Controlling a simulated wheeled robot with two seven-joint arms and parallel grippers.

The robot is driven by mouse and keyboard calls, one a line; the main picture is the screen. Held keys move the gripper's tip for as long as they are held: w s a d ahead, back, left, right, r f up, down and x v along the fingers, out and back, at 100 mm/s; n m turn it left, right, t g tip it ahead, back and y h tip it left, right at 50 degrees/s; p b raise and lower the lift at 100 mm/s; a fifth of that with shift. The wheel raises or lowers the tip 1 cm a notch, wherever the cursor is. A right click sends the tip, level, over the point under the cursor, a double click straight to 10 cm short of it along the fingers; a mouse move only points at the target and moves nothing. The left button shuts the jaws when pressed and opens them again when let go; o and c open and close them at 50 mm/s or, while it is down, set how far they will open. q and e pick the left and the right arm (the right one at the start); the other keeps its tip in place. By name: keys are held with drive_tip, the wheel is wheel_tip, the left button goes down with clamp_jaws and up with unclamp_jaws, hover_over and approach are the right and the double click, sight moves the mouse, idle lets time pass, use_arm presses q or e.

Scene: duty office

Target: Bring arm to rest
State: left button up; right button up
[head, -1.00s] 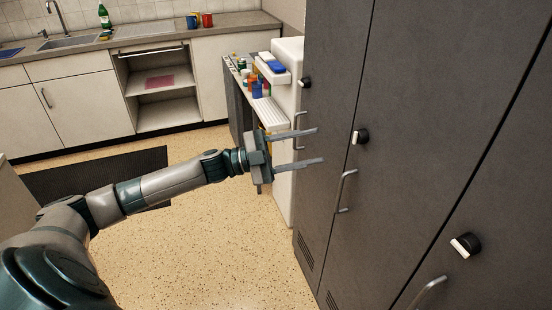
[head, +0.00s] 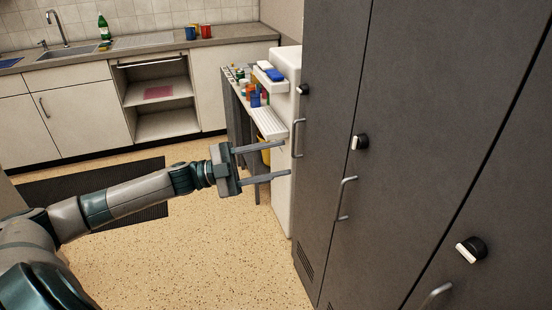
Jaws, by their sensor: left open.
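My left gripper (head: 287,159) reaches in from the left with its arm stretched out over the floor. Its two long fingers are apart and nothing is between them. The fingertips point right, toward the grey lockers (head: 420,120), and appear in front of the white appliance (head: 284,205) beside them. I cannot tell how far the tips are from its side. My right gripper is not in view.
The lockers have handles (head: 346,198) and knobs (head: 360,142) that stick out. A narrow table (head: 237,109) with bottles and cups stands behind my gripper. A sink counter (head: 157,42) runs along the back. The speckled floor (head: 200,270) is clear, with a dark mat (head: 100,192).

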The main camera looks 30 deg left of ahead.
use_arm(q)
drive_tip(key=w+a+f+n+t+y, duration=0.1)
drive_tip(key=w+f+n+t+y, duration=0.25)
drive_tip(key=f, duration=0.65)
drive_tip(key=w+a+f+n+t+y, duration=0.1)
drive_tip(key=a+f+n+t+y, duration=0.1)
drive_tip(key=f+n+y, duration=0.6)
drive_tip(key=s+d+f+n+g+y, duration=0.1)
drive_tip(key=s+f+n, duration=0.15)
drive_tip(key=f, duration=0.85)
drive_tip(key=s+f+n+g+y, duration=0.1)
drive_tip(key=s+f+g, duration=0.15)
drive_tip(key=f, duration=0.95)
drive_tip(key=s+d+f+n+g+y, duration=0.1)
drive_tip(key=s+d+f+n+g, duration=0.15)
drive_tip(key=s+f, duration=0.45)
drive_tip(key=s+d+f+n+g+y, duration=0.1)
drive_tip(key=s+d+f, duration=0.35)
drive_tip(key=f, duration=0.55)
drive_tip(key=s+d+f+g, duration=0.2)
drive_tip(key=s+d+f, duration=0.3)
drive_tip(key=s, duration=0.3)
drive_tip(key=s+d+f+n+g, duration=0.1)
drive_tip(key=s+d+f+g, duration=0.1)
drive_tip(key=s+d+f, duration=0.3)
drive_tip(key=s+f, duration=0.1)
drive_tip(key=s, duration=0.3)
drive_tip(key=shift+s, duration=0.15)
drive_tip(key=shift+g, duration=0.25)
